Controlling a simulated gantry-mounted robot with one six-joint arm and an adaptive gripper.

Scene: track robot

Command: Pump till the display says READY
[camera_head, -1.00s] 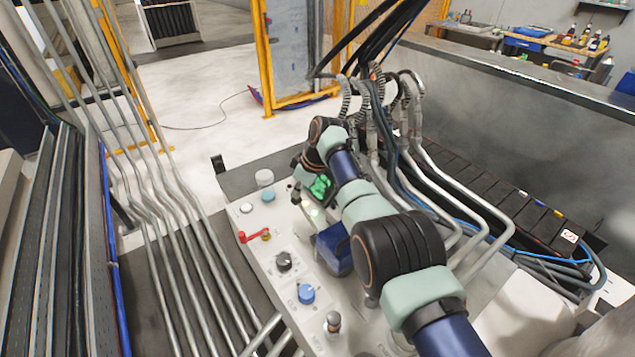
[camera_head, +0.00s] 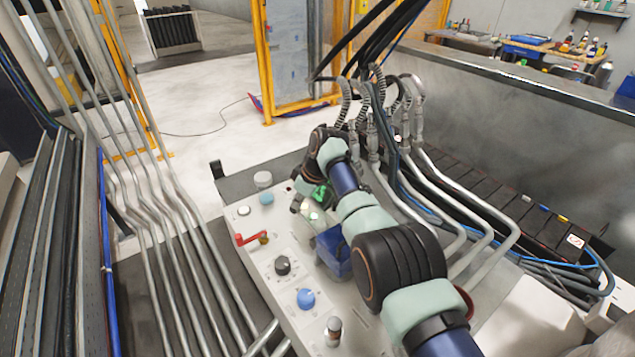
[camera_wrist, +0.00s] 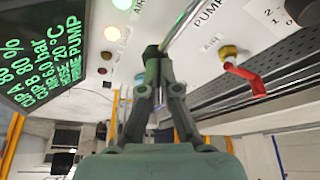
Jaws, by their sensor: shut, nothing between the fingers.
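The display (camera_wrist: 38,52) is dark with green text at the left of the wrist view. It shows percentages, a bar value, a temperature and a last line that seems to read PRIME PUMP. I cannot read READY on it. A bare metal rod (camera_wrist: 183,25), near the printed word PUMP, runs up from my fingertips. My gripper (camera_wrist: 155,55) is shut and empty, with its tips at the rod's lower end. Whether they touch it is unclear.
A red valve handle (camera_wrist: 245,78) with a brass fitting is right of my gripper. Several round lamps lie to its left, one glowing pale (camera_wrist: 112,34). On the panel in the head view are a black knob (camera_head: 283,265) and blue knob (camera_head: 306,298). Pipes flank the panel.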

